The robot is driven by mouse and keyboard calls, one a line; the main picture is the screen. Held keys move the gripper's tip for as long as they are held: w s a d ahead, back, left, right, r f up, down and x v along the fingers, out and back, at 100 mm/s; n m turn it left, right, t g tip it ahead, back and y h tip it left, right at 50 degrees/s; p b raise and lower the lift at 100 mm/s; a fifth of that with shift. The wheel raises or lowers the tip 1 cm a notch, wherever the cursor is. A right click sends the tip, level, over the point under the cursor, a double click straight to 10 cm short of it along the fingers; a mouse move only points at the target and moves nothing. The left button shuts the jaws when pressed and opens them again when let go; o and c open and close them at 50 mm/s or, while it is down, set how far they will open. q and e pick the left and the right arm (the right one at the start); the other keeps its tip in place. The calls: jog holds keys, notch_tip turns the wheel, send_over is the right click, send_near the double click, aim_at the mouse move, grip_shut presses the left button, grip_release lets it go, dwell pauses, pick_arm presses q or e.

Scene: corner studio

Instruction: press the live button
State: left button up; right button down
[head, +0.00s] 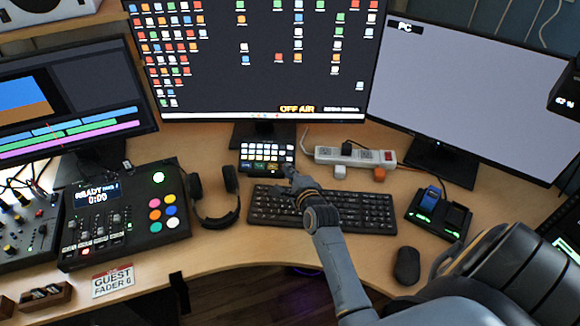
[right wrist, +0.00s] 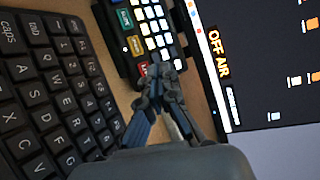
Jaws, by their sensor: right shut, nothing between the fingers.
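The button pad (head: 266,153) stands below the centre monitor, with several lit keys. In the right wrist view the pad (right wrist: 153,28) has larger coloured keys along its near side: a green key (right wrist: 124,17), a yellow-brown key (right wrist: 134,43) and a red key (right wrist: 143,68). Their labels are too small to read surely, so I cannot tell which is live. My right gripper (right wrist: 160,72) is shut and empty, its tips at the red key's end of the pad and partly covering that corner. Contact cannot be told. My right gripper also shows in the head view (head: 290,172). My left gripper is out of view.
The centre monitor (head: 215,75) reads OFF AIR. A keyboard (head: 350,210) lies under my right forearm. Headphones (head: 215,220) and a control console (head: 125,215) are at left. A power strip (head: 350,156), mouse (head: 407,266) and charging dock (head: 440,214) are at right.

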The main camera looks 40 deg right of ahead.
jog(key=d+n, duration=0.1)
jog(key=n, duration=0.1)
jog(key=d+n, duration=0.1)
jog(key=n, duration=0.1)
jog(key=shift+s+g+y, duration=0.15)
jog(key=shift+g+y, duration=0.15)
jog(key=shift+y, duration=0.1)
jog(key=n, duration=0.2)
jog(key=d+n, duration=0.1)
jog(key=n, duration=0.1)
jog(key=n+y, duration=0.1)
jog(key=n, duration=0.1)
jog(key=shift+s+d+r+g, duration=0.2)
jog(key=shift+s+d+g, duration=0.1)
jog(key=shift+s, duration=0.05)
jog(key=n, duration=0.2)
jog(key=n+y, duration=0.1)
jog(key=n, duration=0.1)
jog(key=shift+s+d+r+b, duration=0.3)
jog(key=shift+d+b, duration=0.05)
jog(key=shift+d, duration=0.05)
jog(key=s+r+n+g+y, duration=0.1)
jog(key=s+r+n+y, duration=0.1)
jog(key=n, duration=0.9)
jog(key=s+r+n+g+y+b, duration=0.1)
jog(key=s+r+n+g+y, duration=0.1)
jog(key=n, duration=0.9)
jog(key=shift+s+a+r+n+y, duration=0.2)
jog(key=shift+s+r+n+y, duration=0.3)
jog(key=shift+r, duration=0.35)
